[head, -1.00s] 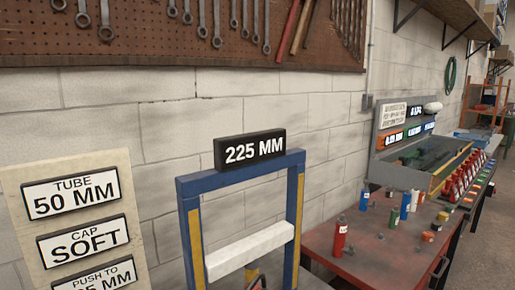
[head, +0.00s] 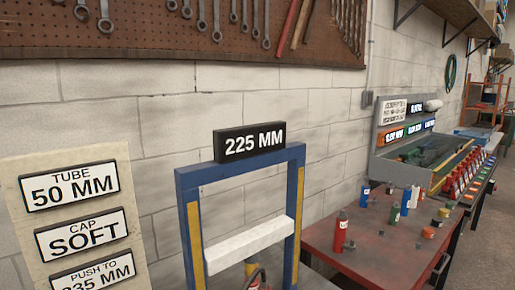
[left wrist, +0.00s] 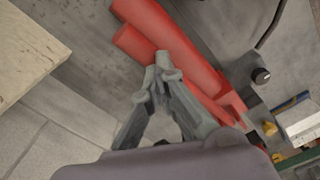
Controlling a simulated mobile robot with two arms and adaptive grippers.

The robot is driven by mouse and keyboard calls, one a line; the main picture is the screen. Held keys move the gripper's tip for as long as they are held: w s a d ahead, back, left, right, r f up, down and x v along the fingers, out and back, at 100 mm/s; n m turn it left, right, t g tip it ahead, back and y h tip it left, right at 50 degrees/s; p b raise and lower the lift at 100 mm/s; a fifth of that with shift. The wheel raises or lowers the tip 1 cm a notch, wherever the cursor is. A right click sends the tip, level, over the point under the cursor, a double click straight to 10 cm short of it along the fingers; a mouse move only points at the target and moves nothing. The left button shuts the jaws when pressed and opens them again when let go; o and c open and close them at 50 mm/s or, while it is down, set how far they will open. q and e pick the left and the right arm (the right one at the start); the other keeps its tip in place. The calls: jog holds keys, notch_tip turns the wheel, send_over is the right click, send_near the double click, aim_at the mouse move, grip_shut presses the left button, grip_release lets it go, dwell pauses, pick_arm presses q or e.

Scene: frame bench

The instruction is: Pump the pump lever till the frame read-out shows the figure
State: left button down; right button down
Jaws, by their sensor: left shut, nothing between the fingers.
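The frame read-out (head: 255,142) shows 225 MM on top of the blue press frame (head: 188,178). A pale crossbar (head: 247,243) spans the frame's uprights. The lowest card (head: 95,272), cut by the picture edge, reads PUSH TO 235 MM. Two thick red bars or tubes (left wrist: 190,45) lie diagonally in the left wrist view; I cannot tell which, if either, is the pump lever. My left gripper (left wrist: 160,75) is shut and empty, its tips over or beside the lower red bar; contact is unclear. My right gripper is not in view.
Other cards read TUBE 50 MM (head: 69,187) and CAP SOFT (head: 82,236). A red bench (head: 375,262) at right carries a red bottle (head: 340,232) and other small items. A block wall stands behind the frame.

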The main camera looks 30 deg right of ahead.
pick_arm(q)
notch_tip(320, 180, down, 6)
jog(key=b, duration=0.4)
jog(key=shift+f, duration=0.2)
notch_tip(320, 180, up, 9)
jog(key=p, duration=0.5)
jog(key=shift+f+p, duration=0.1)
jog(key=shift+p, duration=0.3)
jog(key=shift+f, duration=0.1)
notch_tip(320, 180, down, 9)
jog(key=b, duration=0.6)
jog(key=shift+r+b, duration=0.2)
jog(key=shift+b, duration=0.1)
jog(key=shift+r, duration=0.2)
notch_tip(320, 180, up, 8)
jog(key=p, duration=0.6)
jog(key=shift+r, duration=0.15)
